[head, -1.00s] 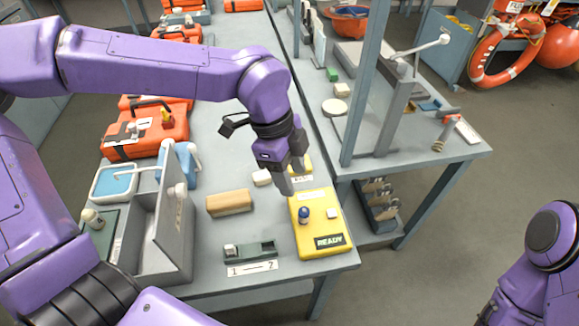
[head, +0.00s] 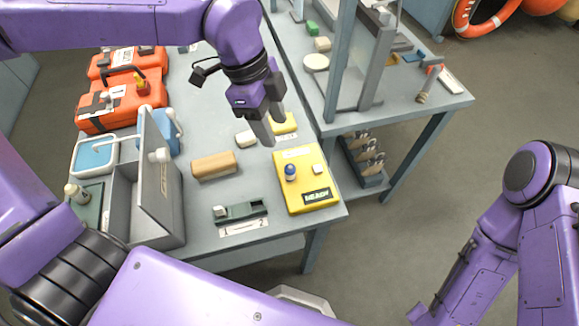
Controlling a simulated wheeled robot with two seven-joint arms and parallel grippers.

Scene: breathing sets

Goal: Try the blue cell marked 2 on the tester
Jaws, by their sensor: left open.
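The yellow tester (head: 323,184) lies near the front right corner of the bench, with a dark display at its near end. A small blue cell (head: 291,173) stands upright on its left part; no mark is readable on it. The green cell holder (head: 240,211), with a label reading 1 and 2 in front, is left of the tester. A pale cell (head: 220,212) sits at its 1 end; the 2 end looks empty. My left gripper (head: 269,133) is open and empty, pointing down just behind the tester, apart from the blue cell. My right gripper is out of view.
A wooden block (head: 214,166), a small white block (head: 246,138) and a yellow piece (head: 284,123) lie near my left gripper. A grey box (head: 165,215) with a raised lid stands at left. Orange cases (head: 121,104) are behind it. A grey post (head: 341,55) rises at right.

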